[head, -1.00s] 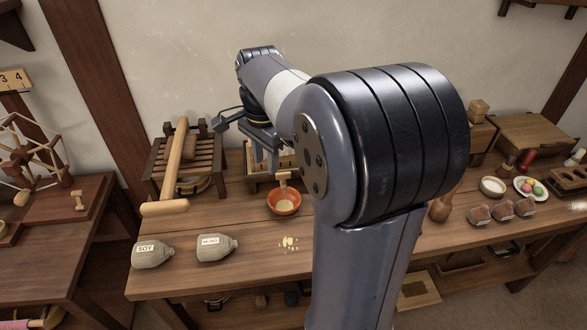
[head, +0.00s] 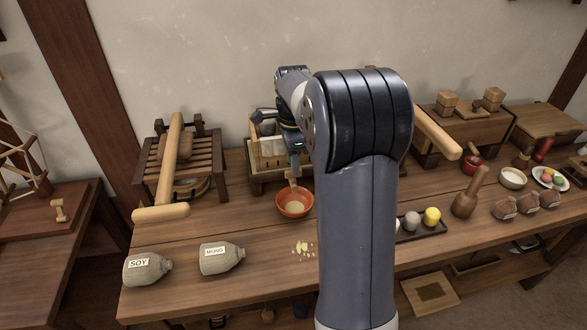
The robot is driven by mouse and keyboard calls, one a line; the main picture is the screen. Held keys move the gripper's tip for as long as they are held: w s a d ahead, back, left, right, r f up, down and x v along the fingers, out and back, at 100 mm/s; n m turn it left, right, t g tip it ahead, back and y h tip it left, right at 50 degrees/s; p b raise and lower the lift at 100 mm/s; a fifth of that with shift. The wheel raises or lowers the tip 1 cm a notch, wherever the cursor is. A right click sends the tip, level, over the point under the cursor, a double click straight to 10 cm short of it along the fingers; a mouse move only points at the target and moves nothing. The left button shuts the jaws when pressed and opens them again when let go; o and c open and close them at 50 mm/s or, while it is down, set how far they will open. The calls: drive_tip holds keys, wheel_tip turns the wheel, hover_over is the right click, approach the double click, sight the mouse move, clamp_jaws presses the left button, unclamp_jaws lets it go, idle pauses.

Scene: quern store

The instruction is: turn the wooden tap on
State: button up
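A small pale wooden piece (head: 293,184), which looks like the tap, stands upright at the back rim of an orange bowl (head: 295,203) on the bench. The bowl has something pale inside. My gripper (head: 295,168) points down just above or behind this piece. I cannot tell whether it touches it, and its finger gap is too small to make out. A wooden box with pale cloth (head: 268,152) stands just behind, partly hidden by my arm. The tap's handle and its setting cannot be made out.
A slatted rack with a long mallet-like wooden tool (head: 172,160) stands left. Grey SOY (head: 147,268) and MUNG (head: 221,258) sacks lie in front, with pale crumbs (head: 303,248) beside the bowl. Right are a dark tray (head: 420,234) and a wooden pestle (head: 470,195). My arm hides the middle.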

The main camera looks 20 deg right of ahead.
drive_tip(key=shift+f, duration=1.1)
clamp_jaws()
